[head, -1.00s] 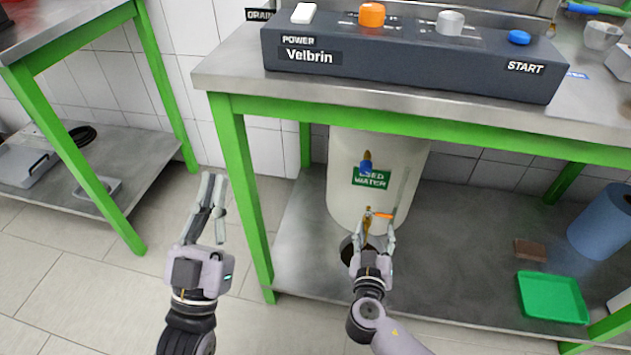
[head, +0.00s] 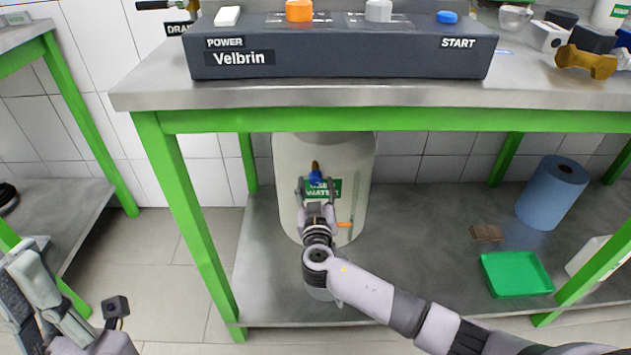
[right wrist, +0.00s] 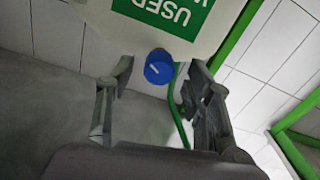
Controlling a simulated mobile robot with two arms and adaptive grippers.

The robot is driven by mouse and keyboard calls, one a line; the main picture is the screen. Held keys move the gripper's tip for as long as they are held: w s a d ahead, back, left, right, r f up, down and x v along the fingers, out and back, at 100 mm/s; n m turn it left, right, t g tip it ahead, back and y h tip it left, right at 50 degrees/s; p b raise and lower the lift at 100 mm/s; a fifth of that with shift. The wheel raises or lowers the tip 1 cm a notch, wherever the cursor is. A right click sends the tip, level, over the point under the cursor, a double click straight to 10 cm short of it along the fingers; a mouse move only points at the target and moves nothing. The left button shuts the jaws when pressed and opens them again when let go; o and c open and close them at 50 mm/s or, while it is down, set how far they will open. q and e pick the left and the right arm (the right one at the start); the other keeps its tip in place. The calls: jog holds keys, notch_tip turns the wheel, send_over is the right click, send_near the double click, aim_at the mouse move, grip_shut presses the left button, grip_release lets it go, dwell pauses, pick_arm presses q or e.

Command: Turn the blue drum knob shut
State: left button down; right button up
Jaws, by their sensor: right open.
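The blue drum knob (head: 316,177) is on the front of the pale drum (head: 290,160) on the lower shelf, beside the green "used water" label. My right gripper (head: 317,184) is in front of it, fingers open and spread to either side. In the right wrist view the blue knob (right wrist: 158,67), with a white mark on its face, lies in the gap between the fingertips (right wrist: 159,72). I see no finger clearly touching it. My left gripper (head: 28,285) is at the lower left, partly cut off, away from the bench; its opening is unclear.
The steel bench top with the Velbrin panel (head: 340,55) overhangs the shelf. Green legs stand left (head: 195,240) and right. A small orange handle (head: 344,225) is low on the drum. Right of it lie a brown block (head: 487,232), a green tray (head: 517,274) and a blue roll (head: 552,195).

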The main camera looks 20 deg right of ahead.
aim_at(316, 182)
jog(key=shift+b+x, duration=0.3)
jog(key=shift+x, duration=1.55)
jog(key=shift+s, duration=0.1)
jog(key=shift+c, duration=0.5)
grip_shut()
